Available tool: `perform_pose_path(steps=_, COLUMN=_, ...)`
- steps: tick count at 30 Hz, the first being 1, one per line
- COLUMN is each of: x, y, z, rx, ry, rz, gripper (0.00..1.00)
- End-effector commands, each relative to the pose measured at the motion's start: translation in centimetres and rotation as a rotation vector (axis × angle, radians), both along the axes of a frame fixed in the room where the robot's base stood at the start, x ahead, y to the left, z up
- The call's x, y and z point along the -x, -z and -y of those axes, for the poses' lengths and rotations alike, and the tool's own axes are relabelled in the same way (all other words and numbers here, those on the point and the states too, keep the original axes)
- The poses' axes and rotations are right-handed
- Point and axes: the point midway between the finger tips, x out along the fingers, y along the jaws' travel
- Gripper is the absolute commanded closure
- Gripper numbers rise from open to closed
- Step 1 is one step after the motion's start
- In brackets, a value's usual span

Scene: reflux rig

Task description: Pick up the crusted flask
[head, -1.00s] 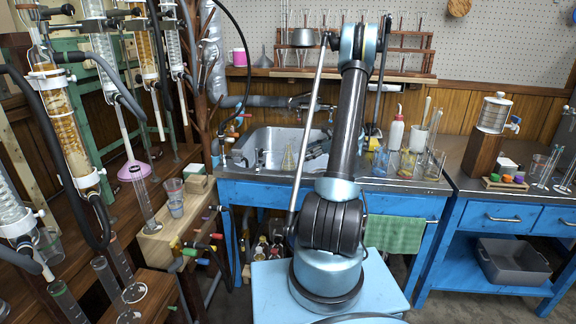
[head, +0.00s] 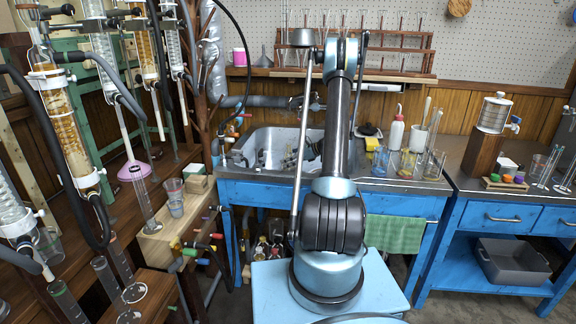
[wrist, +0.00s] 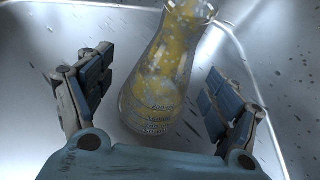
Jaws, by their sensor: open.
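The crusted flask (wrist: 158,100) is clear glass with a yellow, speckled crust and printed marks on its side. In the wrist view it is in the steel sink, its neck toward the top of the picture. My gripper (wrist: 160,66) is open, one finger at the left of the flask and one at the right. Gaps show between both fingers and the glass. In the head view my arm reaches over the sink (head: 236,150); the flask and the fingers are not clearly made out there.
The sink's steel walls stand close around the flask. A white wash bottle (head: 396,134) and several vessels stand on the counter right of the sink. A rack of glassware (head: 400,45) is behind. Condensers and tubing crowd the left.

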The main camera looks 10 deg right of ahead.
Motion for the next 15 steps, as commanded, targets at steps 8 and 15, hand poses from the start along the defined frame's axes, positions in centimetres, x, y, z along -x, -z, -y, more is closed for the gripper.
perform_pose_path(steps=8, x=-0.12, y=0.15, z=-0.23, rx=0.0, ry=0.0, rz=0.0, gripper=0.24)
perform_pose_path(steps=15, x=-0.11, y=0.15, z=-0.22, rx=0.0, ry=0.0, rz=0.0, gripper=0.68)
